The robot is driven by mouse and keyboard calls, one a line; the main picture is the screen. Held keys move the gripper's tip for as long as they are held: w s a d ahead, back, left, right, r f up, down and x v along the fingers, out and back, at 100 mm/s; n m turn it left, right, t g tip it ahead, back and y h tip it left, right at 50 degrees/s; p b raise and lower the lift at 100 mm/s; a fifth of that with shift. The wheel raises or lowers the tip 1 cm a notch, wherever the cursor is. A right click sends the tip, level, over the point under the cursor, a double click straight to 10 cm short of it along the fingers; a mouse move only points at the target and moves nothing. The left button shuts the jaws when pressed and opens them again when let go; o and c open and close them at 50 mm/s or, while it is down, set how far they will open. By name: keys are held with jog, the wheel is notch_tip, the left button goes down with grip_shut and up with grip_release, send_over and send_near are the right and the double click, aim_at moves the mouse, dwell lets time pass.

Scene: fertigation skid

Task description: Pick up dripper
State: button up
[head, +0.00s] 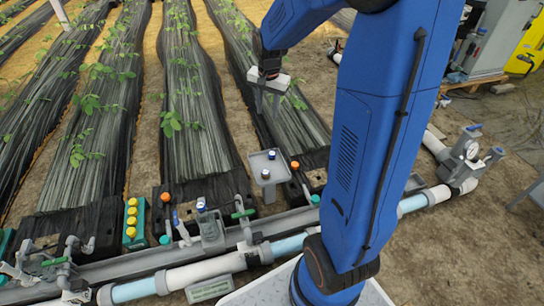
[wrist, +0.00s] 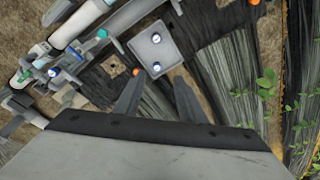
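Two small dripper-like pieces with blue and white tops stand on a small grey tray (head: 281,166). One piece (head: 271,155) is at the tray's far side, the other piece (head: 265,174) at its near side. I cannot tell which is the task's dripper. In the wrist view the tray (wrist: 172,52) lies ahead of the fingers, with one piece (wrist: 156,38) farther off and the other (wrist: 157,69) nearer the fingertips. My gripper (head: 268,110) hangs above and beyond the tray, pointing down. Its fingers (wrist: 159,78) are apart, with nothing held between them.
A grey and pale-blue pipe (head: 290,245) with valves runs across the front. A green box with yellow caps (head: 133,222) stands left. An orange-capped fitting (head: 295,166) is close right of the tray. Dark covered plant rows (head: 195,110) lie behind. My blue arm hides part of the right.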

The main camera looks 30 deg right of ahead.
jog(key=w+d+f+m+g, duration=0.1)
jog(key=w+d+f+m, duration=0.25)
jog(key=w+f, duration=0.45)
jog(key=m, duration=0.2)
send_over(272, 153)
jog(key=shift+g, duration=0.3)
notch_tip(272, 153, down, 21)
jog(key=shift+w+f, duration=0.1)
jog(key=shift+f, duration=2.85)
jog(key=shift+c, duration=0.6)
jog(key=c, duration=0.7)
